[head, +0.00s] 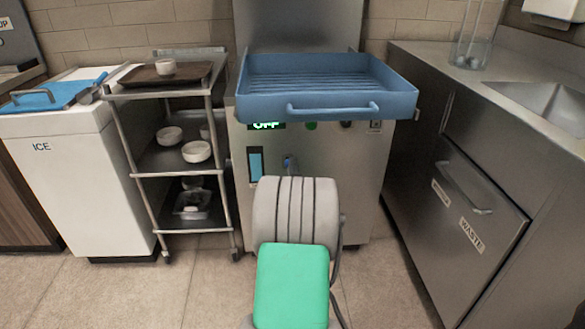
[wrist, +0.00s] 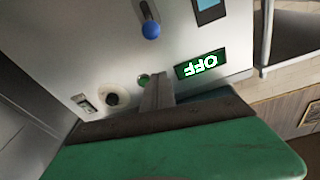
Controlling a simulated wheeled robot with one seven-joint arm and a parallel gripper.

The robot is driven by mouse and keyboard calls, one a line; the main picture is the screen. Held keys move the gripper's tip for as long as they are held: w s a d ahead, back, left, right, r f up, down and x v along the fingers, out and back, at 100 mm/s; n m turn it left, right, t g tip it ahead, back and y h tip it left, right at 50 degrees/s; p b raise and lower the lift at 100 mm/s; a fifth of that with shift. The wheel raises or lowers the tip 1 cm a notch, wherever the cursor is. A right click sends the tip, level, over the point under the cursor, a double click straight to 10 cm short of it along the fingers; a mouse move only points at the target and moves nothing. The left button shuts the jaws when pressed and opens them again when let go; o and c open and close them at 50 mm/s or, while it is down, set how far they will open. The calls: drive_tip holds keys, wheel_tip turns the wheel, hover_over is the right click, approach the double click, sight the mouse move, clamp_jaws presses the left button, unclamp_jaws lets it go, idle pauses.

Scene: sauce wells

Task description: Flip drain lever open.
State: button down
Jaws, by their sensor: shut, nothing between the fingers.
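The drain lever is a short dark stem with a blue knob (wrist: 151,30) on the front of the steel machine. In the wrist view, where the display lettering is upside down, the stem runs from the knob toward the picture's top. In the head view the blue lever (head: 288,161) shows low on the machine front, just above my arm. My gripper (wrist: 158,78) has its dark fingers together and empty, in front of the panel, apart from the knob in the picture. In the head view my arm hides the gripper.
The machine's lit display (head: 265,125) reads OFF. A blue basket (head: 326,107) with a front handle overhangs the panel. A cart (head: 160,160) with bowls and a white ICE chest (head: 70,175) stand left. A WASTE cabinet (head: 470,225) stands right.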

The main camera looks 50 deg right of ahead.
drive_tip(key=w+d+f+b, duration=0.2)
drive_tip(key=w+d+b, duration=0.1)
drive_tip(key=w+d, duration=0.1)
drive_tip(key=shift+w+d+f+b, duration=0.3)
drive_tip(key=shift+w+d+f, duration=0.1)
drive_tip(key=shift+d, duration=0.1)
drive_tip(key=shift+a+f, duration=0.1)
